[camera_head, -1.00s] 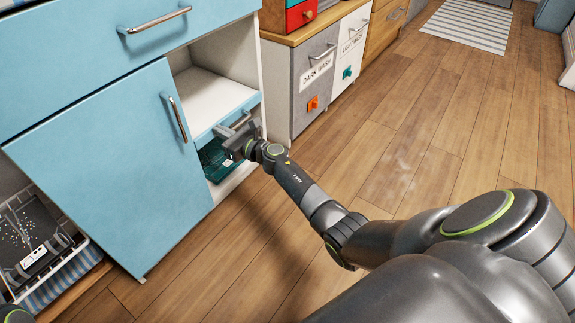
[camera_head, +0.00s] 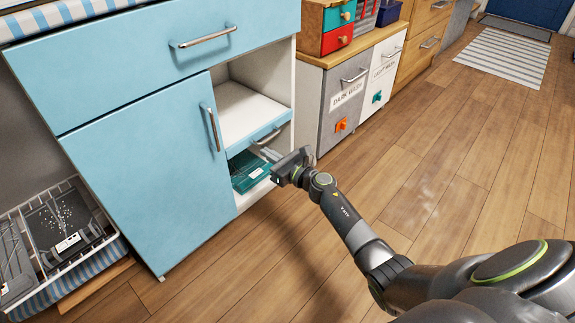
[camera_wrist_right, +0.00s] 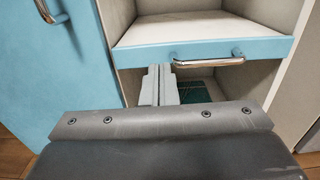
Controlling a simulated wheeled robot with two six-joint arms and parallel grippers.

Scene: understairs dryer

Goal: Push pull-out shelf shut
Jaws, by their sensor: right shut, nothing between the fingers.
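The pull-out shelf (camera_head: 245,112) is a white board with a light-blue front and a metal bar handle, inside the open bay of the blue cabinet. It also shows in the right wrist view (camera_wrist_right: 205,28), with its handle (camera_wrist_right: 212,63) on the blue front. The shelf front looks close to the cabinet's front edge; I cannot tell whether it is fully flush. My right gripper (camera_head: 272,155) is shut and empty, just in front of and below the shelf front. In the wrist view its fingers (camera_wrist_right: 160,84) point at the front, left of the handle's middle; contact is unclear. My left gripper is not in view.
A blue door (camera_head: 150,160) and drawer (camera_head: 160,60) border the bay. A teal item (camera_head: 248,172) lies in the lower compartment. Laundry cabinets (camera_head: 345,105) stand to the right, and a white rack (camera_head: 62,235) at lower left.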

